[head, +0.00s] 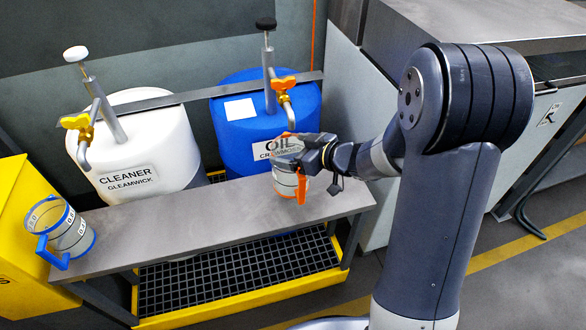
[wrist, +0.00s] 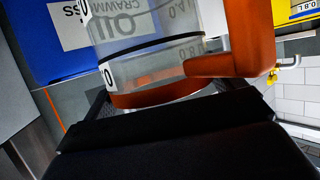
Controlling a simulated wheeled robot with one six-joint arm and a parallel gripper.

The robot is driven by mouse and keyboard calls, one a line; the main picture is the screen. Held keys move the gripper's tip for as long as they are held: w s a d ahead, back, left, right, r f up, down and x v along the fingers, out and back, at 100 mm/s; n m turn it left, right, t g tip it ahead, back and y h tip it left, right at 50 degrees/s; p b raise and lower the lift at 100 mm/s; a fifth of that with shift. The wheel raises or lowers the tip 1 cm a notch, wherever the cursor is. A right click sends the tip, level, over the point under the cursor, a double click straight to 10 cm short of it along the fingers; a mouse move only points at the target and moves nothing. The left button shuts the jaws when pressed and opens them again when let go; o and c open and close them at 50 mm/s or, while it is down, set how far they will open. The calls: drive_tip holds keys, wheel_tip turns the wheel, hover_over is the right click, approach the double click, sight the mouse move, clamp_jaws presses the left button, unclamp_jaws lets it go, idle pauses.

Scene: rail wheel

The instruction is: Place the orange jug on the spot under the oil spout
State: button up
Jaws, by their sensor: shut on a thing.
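The orange jug (head: 286,182), a clear measuring jug with orange rim, base and handle, is at the shelf's right part in the head view. My gripper (head: 305,160) is shut on it from the right. The jug is below the oil spout (head: 289,112) on the blue OIL drum (head: 240,135). I cannot tell whether its base touches the shelf (head: 190,225). In the wrist view the jug's clear body (wrist: 150,50) and orange handle (wrist: 235,65) fill the upper middle. The spot under the spout is hidden.
A blue-handled jug (head: 65,232) stands on the shelf's left end, beside a yellow cabinet (head: 30,240). The white CLEANER drum (head: 140,150) with its own spout stands behind. The shelf's middle is clear. A black grate (head: 235,280) with yellow edge lies below.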

wheel_tip(320, 180, down, 4)
drive_tip(key=shift+f+b, duration=0.1)
drive_tip(key=shift+b, duration=0.55)
drive_tip(key=o, duration=1.1)
drive_tip(key=shift+f, duration=0.1)
drive_tip(key=p+v, duration=0.2)
drive_tip(key=v, duration=1)
